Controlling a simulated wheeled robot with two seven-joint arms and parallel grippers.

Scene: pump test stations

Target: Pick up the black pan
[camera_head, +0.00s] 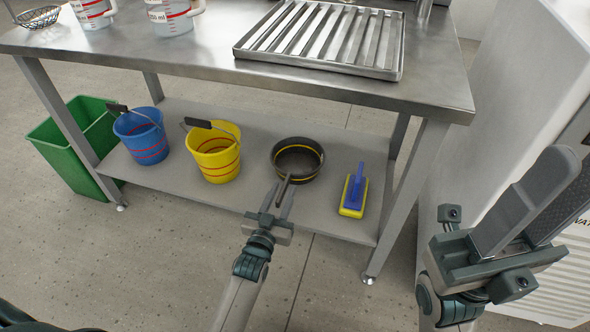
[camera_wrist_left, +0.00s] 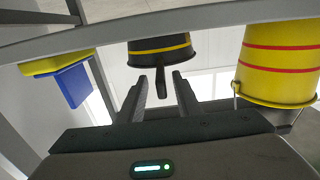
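The black pan (camera_head: 297,160), round with a yellow stripe and a dark handle (camera_head: 283,191), sits on the lower shelf of the steel table. In the head view the handle points toward me. My left gripper (camera_head: 278,199) is at the handle, with its fingers apart. In the left wrist view the pan (camera_wrist_left: 160,47) is at the top. The handle (camera_wrist_left: 160,84) shows between the two open fingertips (camera_wrist_left: 160,78), with a gap on each side. My right gripper (camera_head: 555,190) is raised at the right, empty, with its fingers apart.
On the shelf (camera_head: 265,205) stand a blue bucket (camera_head: 142,140), a yellow bucket (camera_head: 214,160) left of the pan, and a blue-and-yellow scrubber (camera_head: 354,194) to its right. A green bin (camera_head: 70,155) stands on the floor. The tabletop (camera_head: 190,62) overhangs the shelf.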

